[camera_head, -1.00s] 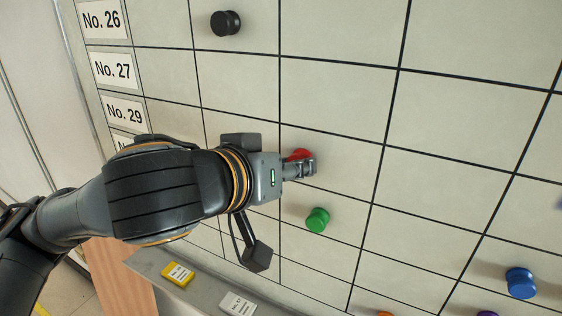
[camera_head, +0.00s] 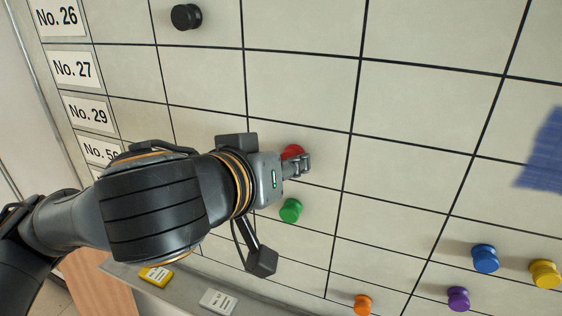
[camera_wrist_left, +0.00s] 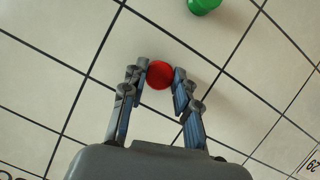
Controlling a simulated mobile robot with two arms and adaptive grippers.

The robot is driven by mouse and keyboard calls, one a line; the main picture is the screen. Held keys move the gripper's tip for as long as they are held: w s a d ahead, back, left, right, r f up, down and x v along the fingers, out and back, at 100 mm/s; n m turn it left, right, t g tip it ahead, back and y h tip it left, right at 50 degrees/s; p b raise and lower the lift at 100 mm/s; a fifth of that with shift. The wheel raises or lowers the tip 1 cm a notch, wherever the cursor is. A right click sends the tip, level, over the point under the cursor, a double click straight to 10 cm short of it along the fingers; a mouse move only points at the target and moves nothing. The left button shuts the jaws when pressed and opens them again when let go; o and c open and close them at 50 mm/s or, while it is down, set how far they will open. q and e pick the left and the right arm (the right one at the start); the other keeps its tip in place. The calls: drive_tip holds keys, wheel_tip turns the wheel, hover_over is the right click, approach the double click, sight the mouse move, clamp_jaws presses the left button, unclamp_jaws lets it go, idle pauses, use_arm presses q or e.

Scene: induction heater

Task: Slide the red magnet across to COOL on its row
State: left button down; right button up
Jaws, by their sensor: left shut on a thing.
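The red magnet (camera_head: 292,152) is on the white gridded board, partly hidden by my left gripper (camera_head: 300,165). In the left wrist view the red magnet (camera_wrist_left: 160,75) sits between the two fingertips of my left gripper (camera_wrist_left: 160,77), which is shut on it. The magnet is in a cell right of the row labels; the board's grid lines show around it. The COOL heading is not readable in these frames. My right gripper is not in view.
A green magnet (camera_head: 291,210) is just below the red one. A black magnet (camera_head: 186,16) is at the upper left. Blue (camera_head: 485,258), yellow (camera_head: 545,273), purple (camera_head: 458,298) and orange (camera_head: 362,304) magnets are at the lower right. A ledge (camera_head: 190,290) holds yellow and white blocks.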

use_arm(q)
drive_tip(key=c, duration=0.9)
unclamp_jaws()
drive_tip(key=shift+w, duration=0.15)
drive_tip(key=shift+c, duration=0.2)
